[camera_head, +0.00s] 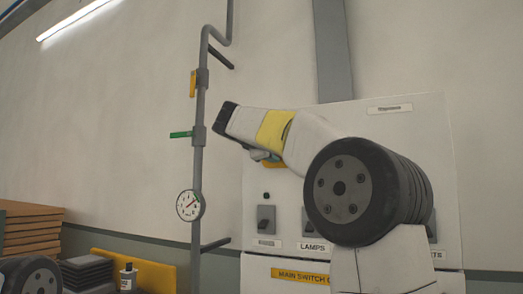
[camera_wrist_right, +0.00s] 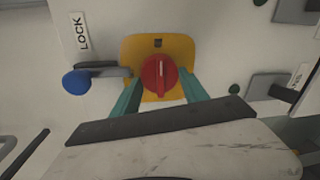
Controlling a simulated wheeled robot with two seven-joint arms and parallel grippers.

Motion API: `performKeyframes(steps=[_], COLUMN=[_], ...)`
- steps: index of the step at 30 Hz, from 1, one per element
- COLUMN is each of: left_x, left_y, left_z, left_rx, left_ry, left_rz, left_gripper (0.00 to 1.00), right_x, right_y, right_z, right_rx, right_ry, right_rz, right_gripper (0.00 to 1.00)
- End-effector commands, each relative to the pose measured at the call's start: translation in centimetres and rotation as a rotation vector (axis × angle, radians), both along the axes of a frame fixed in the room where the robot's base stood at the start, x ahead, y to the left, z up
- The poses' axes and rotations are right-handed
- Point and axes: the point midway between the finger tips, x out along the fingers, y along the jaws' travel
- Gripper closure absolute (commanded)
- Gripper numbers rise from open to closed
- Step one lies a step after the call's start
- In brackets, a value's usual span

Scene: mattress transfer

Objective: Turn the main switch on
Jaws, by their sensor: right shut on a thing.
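The main switch is a red round knob (camera_wrist_right: 159,76) with a pale line, on a yellow plate (camera_wrist_right: 180,47), in the right wrist view. The line points roughly up in that view. The two teal fingers of my right gripper (camera_wrist_right: 161,90) are shut on the knob from either side. In the head view my right forearm and wrist cover most of the switch. A yellow label reading "MAIN SWITCH" (camera_head: 300,276) is on the panel below. My left gripper is not in view.
A lever with a blue ball (camera_wrist_right: 76,84) sits left of the knob, by a "LOCK" label (camera_wrist_right: 82,31). The panel (camera_head: 400,118) also carries a grey switch (camera_head: 266,218). A grey pipe (camera_head: 198,160) with a gauge (camera_head: 190,205) runs up the wall to the left.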

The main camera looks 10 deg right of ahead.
Motion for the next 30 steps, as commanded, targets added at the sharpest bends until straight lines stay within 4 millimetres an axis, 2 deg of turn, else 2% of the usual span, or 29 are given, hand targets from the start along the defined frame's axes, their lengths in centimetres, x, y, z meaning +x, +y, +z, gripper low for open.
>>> performKeyframes(steps=[15,16,18,30], left_x=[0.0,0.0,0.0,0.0], left_y=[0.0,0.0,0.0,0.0], left_z=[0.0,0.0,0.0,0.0], left_rx=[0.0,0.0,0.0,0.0], left_ry=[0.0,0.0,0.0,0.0], left_rz=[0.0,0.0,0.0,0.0], left_gripper=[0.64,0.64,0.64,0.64], right_x=[0.01,0.01,0.01,-0.43], right_y=[0.01,0.01,0.0,0.34], right_z=[-0.17,-0.18,-0.15,0.06], right_rx=[0.017,0.017,0.017,0.015], right_ry=[-0.006,-0.006,-0.006,-0.009], right_rz=[-0.001,-0.001,-0.001,0.001], right_gripper=[0.89,0.42,0.29,0.26])
